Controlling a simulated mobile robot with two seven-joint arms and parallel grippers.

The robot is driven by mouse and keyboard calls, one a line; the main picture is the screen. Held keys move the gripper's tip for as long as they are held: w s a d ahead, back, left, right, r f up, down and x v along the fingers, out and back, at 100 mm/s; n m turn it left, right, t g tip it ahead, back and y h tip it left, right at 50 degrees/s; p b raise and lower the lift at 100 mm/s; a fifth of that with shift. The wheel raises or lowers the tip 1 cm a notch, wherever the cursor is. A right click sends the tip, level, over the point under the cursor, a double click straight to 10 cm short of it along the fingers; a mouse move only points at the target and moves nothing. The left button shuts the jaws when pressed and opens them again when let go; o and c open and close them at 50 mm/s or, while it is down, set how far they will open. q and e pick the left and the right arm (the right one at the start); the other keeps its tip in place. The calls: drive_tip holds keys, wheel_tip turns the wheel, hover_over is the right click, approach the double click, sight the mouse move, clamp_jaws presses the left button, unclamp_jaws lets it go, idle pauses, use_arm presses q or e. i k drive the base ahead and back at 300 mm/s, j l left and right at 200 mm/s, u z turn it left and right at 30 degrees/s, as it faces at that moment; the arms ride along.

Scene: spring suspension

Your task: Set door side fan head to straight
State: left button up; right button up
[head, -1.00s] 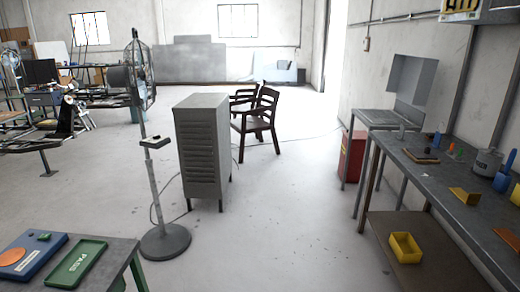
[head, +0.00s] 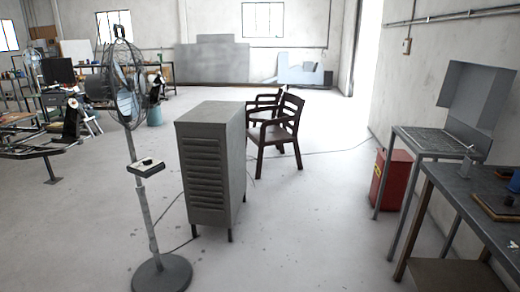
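A pedestal fan (head: 143,205) stands on the floor at the left of the head view, next to a grey louvred cabinet. Its caged fan head (head: 124,84) sits on top of the pole and is turned to face toward the right, so the cage shows at an angle. The dark motor housing (head: 99,88) is at the left of the cage. A small control box (head: 146,166) is partway up the pole, and the round base (head: 162,275) rests on the floor. A second fan (head: 32,62) is partly visible at the far left. Neither gripper is in view.
The grey cabinet (head: 211,165) stands just right of the fan. Two dark chairs (head: 277,128) are behind it. A red bin (head: 391,183) and a metal workbench (head: 470,195) line the right side. Open floor (head: 300,235) lies between cabinet and bench.

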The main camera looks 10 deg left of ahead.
sight(104, 87)
drive_tip(key=i+u, duration=0.3)
drive_tip(key=i, duration=0.35)
drive_tip(key=i+l+u, duration=0.25)
drive_tip(key=i, duration=0.35)
drive_tip(key=i+j+u, duration=0.15)
drive_tip(key=i+u, duration=0.25)
drive_tip(key=i, duration=0.15)
drive_tip(key=i+u, duration=0.45)
drive_tip(key=i+l, duration=0.05)
drive_tip(key=i, duration=0.05)
